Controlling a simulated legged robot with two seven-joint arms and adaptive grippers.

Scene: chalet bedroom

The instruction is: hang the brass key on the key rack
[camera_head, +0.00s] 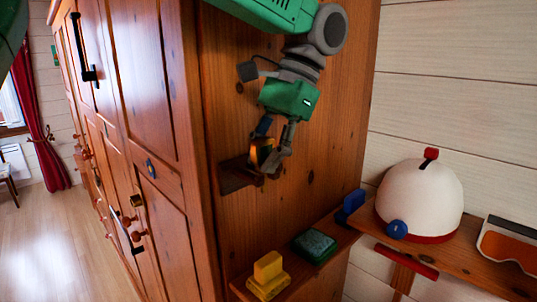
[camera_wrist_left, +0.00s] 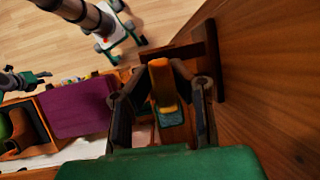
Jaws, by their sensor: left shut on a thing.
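My left gripper (camera_head: 271,148) is shut on the brass key (camera_head: 262,153), which shows as an orange-yellow piece between its fingers. The wrist view shows the key (camera_wrist_left: 161,82) between the two dark fingers, its lower part hard to make out. The key rack (camera_head: 235,177) is a dark wooden piece on the side of the wardrobe. The key is in front of it; I cannot tell whether they touch. The rack also shows in the wrist view (camera_wrist_left: 213,60), just beyond the fingers. A small green and dark part at the left there may be my right gripper (camera_wrist_left: 28,79).
Below the rack a wooden shelf holds a yellow block-like object (camera_head: 268,272), a teal box (camera_head: 314,246) and a blue piece (camera_head: 350,204). A white helmet (camera_head: 420,195) and orange goggles (camera_head: 508,245) are to the right. The tall wardrobe (camera_head: 130,100) fills the left.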

